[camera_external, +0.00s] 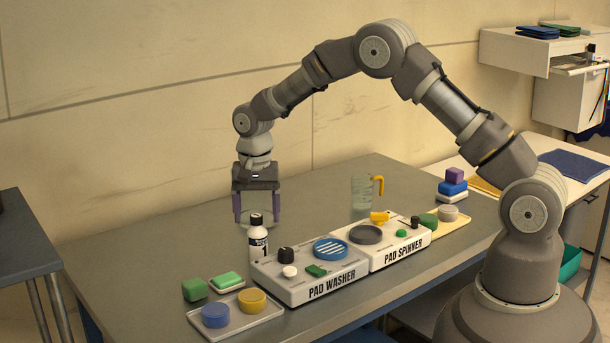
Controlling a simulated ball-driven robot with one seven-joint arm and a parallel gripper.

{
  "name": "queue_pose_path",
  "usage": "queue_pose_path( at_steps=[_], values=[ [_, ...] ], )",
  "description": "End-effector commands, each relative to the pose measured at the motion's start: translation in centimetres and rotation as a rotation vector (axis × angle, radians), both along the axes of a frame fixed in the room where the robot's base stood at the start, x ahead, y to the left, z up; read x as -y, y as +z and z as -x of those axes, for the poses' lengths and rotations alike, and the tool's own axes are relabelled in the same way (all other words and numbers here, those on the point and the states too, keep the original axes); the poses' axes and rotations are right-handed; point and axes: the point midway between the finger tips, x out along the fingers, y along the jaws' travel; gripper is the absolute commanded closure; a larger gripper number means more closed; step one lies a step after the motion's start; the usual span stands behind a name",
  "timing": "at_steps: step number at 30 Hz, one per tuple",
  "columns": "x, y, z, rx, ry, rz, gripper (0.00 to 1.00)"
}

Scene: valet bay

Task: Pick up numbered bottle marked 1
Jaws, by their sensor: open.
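The bottle marked 1 (258,242) stands upright on the grey table, just left of the pad washer. It is white with a dark cap and a black number 1 on its front. My gripper (256,221) points down, open, with its two purple fingers apart. In this view the fingers appear just behind and above the bottle's cap. The cap overlaps the gap between the fingertips in the picture. I cannot tell whether the fingers are around the bottle or behind it. Nothing is seen held.
The pad washer (318,290) and pad spinner (385,257) stand right of the bottle. A tray with blue and yellow pads (267,320), a green block (195,290) and a green sponge (227,281) lie in front. A glass jug (361,193) stands behind. The table's left rear is clear.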

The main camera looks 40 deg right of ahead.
Motion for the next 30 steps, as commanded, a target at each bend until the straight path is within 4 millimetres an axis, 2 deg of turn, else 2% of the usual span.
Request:
queue_pose_path(
  at_steps=[8,15,21,24,30],
  values=[
    [-0.2,-4.4,0.0,0.001,0.000,-0.001,0.22],
    [-0.2,-4.5,0.0,0.002,0.001,-0.001,0.22],
    [-0.2,-4.5,0.0,0.002,0.001,-0.001,0.68],
    [-0.2,-4.5,0.0,0.003,0.001,-0.001,0.88],
    [-0.2,-4.4,0.0,0.003,0.001,-0.001,0.88]
  ],
)
